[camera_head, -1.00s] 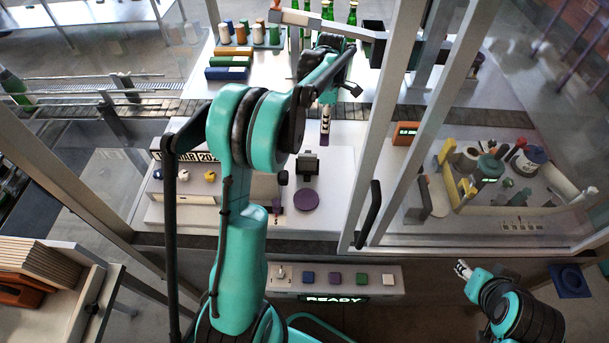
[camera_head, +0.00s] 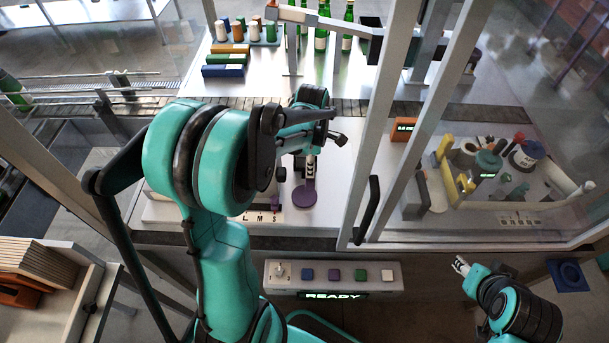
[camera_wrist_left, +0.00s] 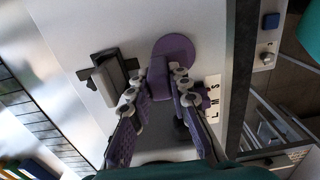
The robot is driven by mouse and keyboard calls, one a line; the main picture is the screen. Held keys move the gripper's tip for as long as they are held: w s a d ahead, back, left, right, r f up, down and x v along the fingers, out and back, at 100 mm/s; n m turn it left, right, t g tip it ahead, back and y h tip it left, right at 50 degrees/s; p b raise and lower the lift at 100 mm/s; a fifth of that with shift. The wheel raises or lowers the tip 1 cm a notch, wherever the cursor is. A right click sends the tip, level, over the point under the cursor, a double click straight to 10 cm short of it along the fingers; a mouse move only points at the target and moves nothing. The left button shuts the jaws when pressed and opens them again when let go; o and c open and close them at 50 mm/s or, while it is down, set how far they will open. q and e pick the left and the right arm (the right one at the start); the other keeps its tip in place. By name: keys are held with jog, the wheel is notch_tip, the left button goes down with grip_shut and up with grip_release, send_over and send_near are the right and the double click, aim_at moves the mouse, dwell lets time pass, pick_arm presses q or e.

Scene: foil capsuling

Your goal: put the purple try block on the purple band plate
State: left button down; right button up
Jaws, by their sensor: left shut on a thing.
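The purple band plate (camera_head: 303,197) is a flat round disc on the pale work surface in the head view. It also shows near the top middle of the left wrist view (camera_wrist_left: 177,47). My left gripper (camera_head: 310,166) is just behind and above the plate. In the left wrist view its fingertips (camera_wrist_left: 158,84) are shut on the purple try block (camera_wrist_left: 158,77). The block overlaps the plate's near edge in that view; I cannot tell whether they touch. My right gripper (camera_head: 461,265) is low at the right, away from both; its jaw state is unclear.
A dark clamp-like fixture (camera_wrist_left: 110,78) stands beside the plate. An L M S label strip (camera_head: 262,218) lies at the plate's left. A button panel (camera_head: 335,276) is in front. A glass door frame (camera_head: 385,140) stands to the right, and green bottles (camera_head: 347,27) stand behind.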

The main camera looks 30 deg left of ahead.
pick_arm(q)
jog(key=shift+a+f+b, duration=0.1)
jog(key=shift+a+f, duration=0.2)
jog(key=shift+f, duration=0.55)
jog(key=shift+a+f+b, duration=0.15)
jog(key=shift+a+f, duration=0.15)
jog(key=shift+f, duration=0.55)
jog(key=shift+a+f+b, duration=0.1)
jog(key=shift+a+f, duration=0.2)
jog(key=shift+f, duration=0.55)
jog(key=shift+f, duration=0.1)
jog(key=shift+f, duration=0.15)
jog(key=c, duration=1.4)
grip_release()
jog(key=shift+r, duration=0.2)
